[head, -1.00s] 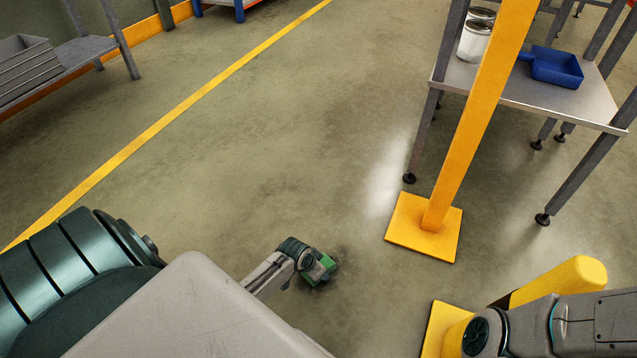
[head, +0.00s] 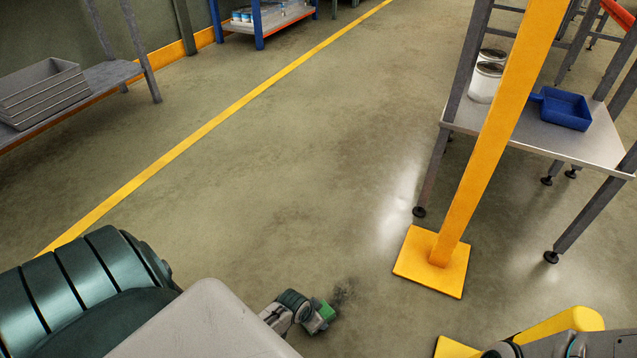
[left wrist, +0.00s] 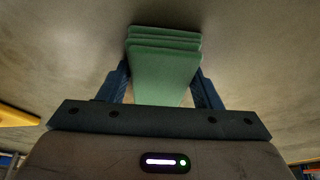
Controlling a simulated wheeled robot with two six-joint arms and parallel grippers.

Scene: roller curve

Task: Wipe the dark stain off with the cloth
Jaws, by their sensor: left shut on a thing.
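The dark stain (head: 343,292) is a small blackish smudge on the concrete floor in the head view. My left gripper (head: 319,318) reaches down to the floor just left of and below it. In the left wrist view, my left gripper (left wrist: 165,88) is shut on a folded green cloth (left wrist: 165,60), held between its blue fingers. The cloth also shows in the head view (head: 325,311), beside the stain's lower left edge. I cannot tell whether it touches the floor. My right arm shows at the bottom right, but its gripper is out of view.
A yellow post with a square base (head: 432,262) stands right of the stain. A metal table (head: 545,145) holds a blue dustpan (head: 561,108) and white cans (head: 486,82). The floor up to the yellow line (head: 200,135) is clear.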

